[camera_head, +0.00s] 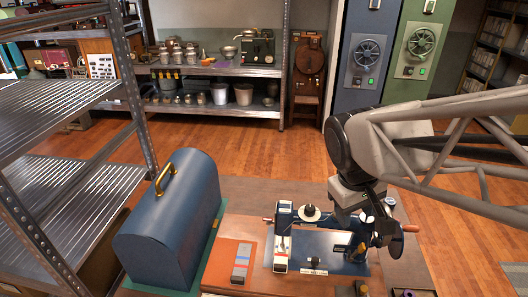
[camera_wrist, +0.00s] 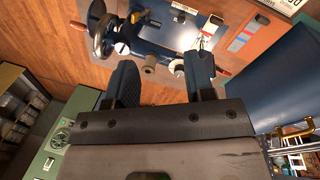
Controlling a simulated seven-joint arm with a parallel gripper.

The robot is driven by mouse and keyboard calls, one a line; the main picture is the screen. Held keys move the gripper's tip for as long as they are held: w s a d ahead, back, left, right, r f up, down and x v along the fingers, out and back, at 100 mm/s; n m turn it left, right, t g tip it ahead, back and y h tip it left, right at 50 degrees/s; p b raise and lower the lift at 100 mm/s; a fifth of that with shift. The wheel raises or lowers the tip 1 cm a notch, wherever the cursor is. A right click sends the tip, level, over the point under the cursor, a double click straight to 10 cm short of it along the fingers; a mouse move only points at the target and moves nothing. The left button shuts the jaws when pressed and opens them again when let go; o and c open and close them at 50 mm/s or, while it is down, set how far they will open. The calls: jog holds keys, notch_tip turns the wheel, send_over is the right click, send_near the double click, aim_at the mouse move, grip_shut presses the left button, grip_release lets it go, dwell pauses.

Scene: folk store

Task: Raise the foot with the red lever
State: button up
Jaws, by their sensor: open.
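A blue sewing machine (camera_head: 310,216) stands on an orange-brown board, its pale needle head (camera_head: 283,238) at the left end. A small red-tipped lever (camera_head: 268,220) sticks out left from the head; a red tip also shows in the wrist view (camera_wrist: 223,71). The foot under the head is too small to make out. My gripper (camera_head: 378,212) is over the machine's right part, near the handwheel, apart from the red lever. In the wrist view my gripper (camera_wrist: 162,82) has its two dark fingers spread with nothing held between them. It hides part of the machine's arm.
A blue domed case (camera_head: 172,225) with a brass handle stands left of the machine. A metal shelf rack (camera_head: 60,185) is at the far left. A red-brown handle (camera_head: 410,228) projects right of the machine. Open wooden floor (camera_head: 250,150) lies behind.

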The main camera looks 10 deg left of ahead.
jog(key=w+a+f+n+h, duration=0.35)
jog(key=w+a+n, duration=0.35)
jog(key=a, duration=0.5)
jog(key=n+t+h, duration=0.1)
jog(key=n+h, duration=0.1)
jog(key=n, duration=0.3)
send_near(268, 221)
jog(key=w+a, duration=0.1)
jog(key=shift+a, duration=0.25)
jog(key=shift+w+d+f, duration=0.1)
jog(key=shift+d, duration=0.05)
jog(key=x, duration=0.8)
jog(key=shift+f, duration=0.3)
jog(key=shift+w+r, duration=0.1)
jog(key=shift+w, duration=0.15)
jog(key=shift+w+r, duration=0.25)
jog(key=shift+w, duration=0.25)
dwell(0.4)
